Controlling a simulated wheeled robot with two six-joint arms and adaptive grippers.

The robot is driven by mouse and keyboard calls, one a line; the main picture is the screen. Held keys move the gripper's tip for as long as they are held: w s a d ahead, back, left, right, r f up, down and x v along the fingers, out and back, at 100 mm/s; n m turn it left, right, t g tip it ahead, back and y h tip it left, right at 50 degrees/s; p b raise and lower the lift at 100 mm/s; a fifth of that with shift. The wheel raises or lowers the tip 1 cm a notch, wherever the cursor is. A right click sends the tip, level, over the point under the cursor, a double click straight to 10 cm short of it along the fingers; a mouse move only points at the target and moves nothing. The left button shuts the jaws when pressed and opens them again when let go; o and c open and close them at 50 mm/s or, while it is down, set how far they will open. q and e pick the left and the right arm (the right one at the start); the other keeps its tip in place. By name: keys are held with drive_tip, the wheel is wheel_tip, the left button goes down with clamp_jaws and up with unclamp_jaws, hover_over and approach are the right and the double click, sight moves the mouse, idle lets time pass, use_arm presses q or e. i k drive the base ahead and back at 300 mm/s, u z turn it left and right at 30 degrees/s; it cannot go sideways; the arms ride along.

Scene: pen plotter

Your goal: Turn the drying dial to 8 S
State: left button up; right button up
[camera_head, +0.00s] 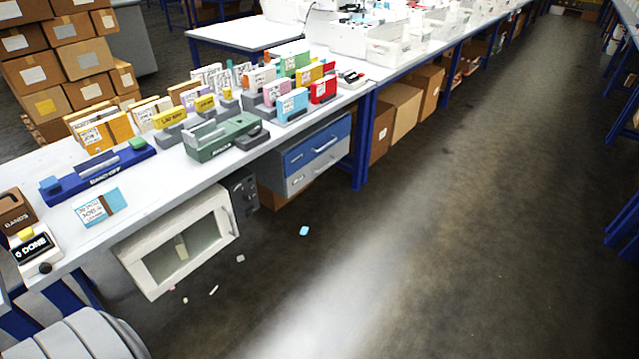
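A white cabinet (150,285) with a glass window (183,256) in its front hangs below the bench at the left. A dark panel (239,197) with small knob-like details is just right of its door. It is small and seen at a steep angle, so I cannot read any marking or dial setting. No dial marked for drying can be made out for certain. Neither of my grippers shows in this view.
Drawers (315,155) sit under the bench. Small scraps lie on the floor; the floor (440,230) to the right is open.

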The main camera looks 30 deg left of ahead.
sight(248, 198)
drive_tip(key=z, duration=0.25)
drive_tip(key=i, duration=2.25)
drive_tip(key=u, duration=1.7)
drive_tip(key=i, duration=0.7)
drive_tip(key=u, duration=0.7)
